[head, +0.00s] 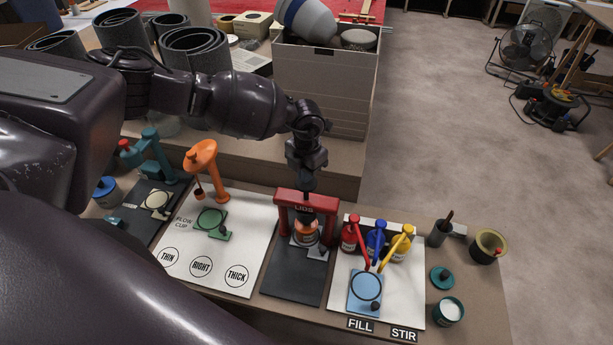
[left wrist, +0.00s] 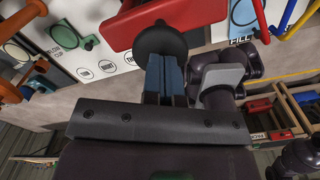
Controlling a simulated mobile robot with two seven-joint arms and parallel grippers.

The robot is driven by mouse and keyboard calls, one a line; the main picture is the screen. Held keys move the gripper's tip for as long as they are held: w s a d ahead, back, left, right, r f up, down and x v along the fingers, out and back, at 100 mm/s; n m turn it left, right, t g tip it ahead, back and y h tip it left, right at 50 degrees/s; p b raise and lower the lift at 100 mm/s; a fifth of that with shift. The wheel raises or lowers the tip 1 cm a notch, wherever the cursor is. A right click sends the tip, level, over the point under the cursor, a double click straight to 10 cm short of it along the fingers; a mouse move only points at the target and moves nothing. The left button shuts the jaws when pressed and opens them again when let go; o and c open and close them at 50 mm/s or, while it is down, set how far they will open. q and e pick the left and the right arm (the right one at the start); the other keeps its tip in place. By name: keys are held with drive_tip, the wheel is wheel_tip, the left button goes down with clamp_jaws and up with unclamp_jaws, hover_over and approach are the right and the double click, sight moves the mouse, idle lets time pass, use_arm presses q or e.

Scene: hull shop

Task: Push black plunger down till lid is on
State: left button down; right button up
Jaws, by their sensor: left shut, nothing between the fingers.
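The red LIDS press (head: 294,197) stands on a dark mat at the middle of the bench. Its black plunger knob (head: 308,186) is at the top of the press, and the knob is also large in the left wrist view (left wrist: 160,40). My left gripper (head: 307,174) is shut and empty, pointing down right above the knob. In the left wrist view its blue fingers (left wrist: 165,72) meet the knob's edge; I cannot tell if they touch. An orange can (head: 306,234) stands under the press. Whether a lid is on it is hidden. My right gripper is not in view.
Left of the press is a white mat with an orange stand (head: 203,158) and a green plate (head: 212,219). To the right are red, blue (head: 375,242) and yellow pump bottles and a blue plate. A large grey box (head: 325,85) stands behind my gripper.

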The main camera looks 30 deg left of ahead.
use_arm(q)
drive_tip(key=shift+r+p, duration=0.4)
drive_tip(key=shift+r, duration=0.3)
drive_tip(key=shift+r+p, duration=0.55)
drive_tip(key=shift+r, duration=0.25)
drive_tip(key=shift+r+p, duration=0.7)
drive_tip(key=shift+r, duration=0.7)
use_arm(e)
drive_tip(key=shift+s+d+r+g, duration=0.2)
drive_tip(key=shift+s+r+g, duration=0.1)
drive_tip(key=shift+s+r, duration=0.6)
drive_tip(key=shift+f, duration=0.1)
use_arm(q)
drive_tip(key=shift+f, duration=0.1)
